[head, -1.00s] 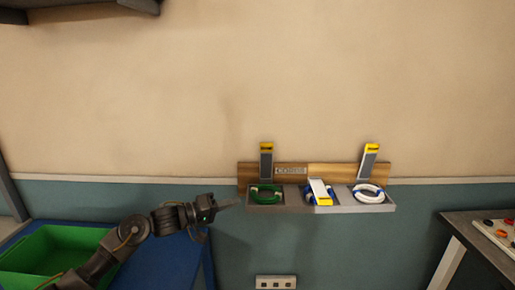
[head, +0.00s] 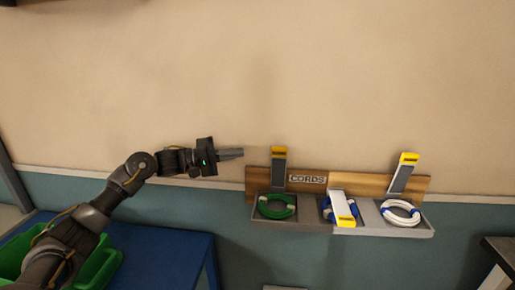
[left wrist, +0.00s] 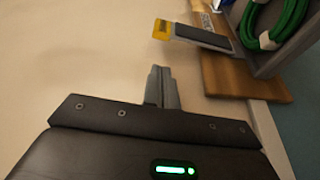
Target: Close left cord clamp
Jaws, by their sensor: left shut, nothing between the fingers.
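The cord rack (head: 435,186) is a wooden board on the wall with a grey tray of compartments. The left cord clamp (head: 279,168) is a grey flap with a yellow tip, standing raised above the compartment with the green cord (head: 276,206). In the left wrist view the same clamp (left wrist: 203,38) sticks out past the fingers, with the green cord (left wrist: 284,25) beyond it. My left gripper (head: 241,153) is shut and empty, to the left of the raised clamp, near its upper part, and apart from it. My right gripper is not in view.
The middle clamp (head: 342,207) lies down over a blue cord. The right clamp (head: 403,173) is raised above a white cord (head: 400,212). A blue table (head: 165,255) with a green bin (head: 100,262) stands at lower left. The wall above the rack is clear.

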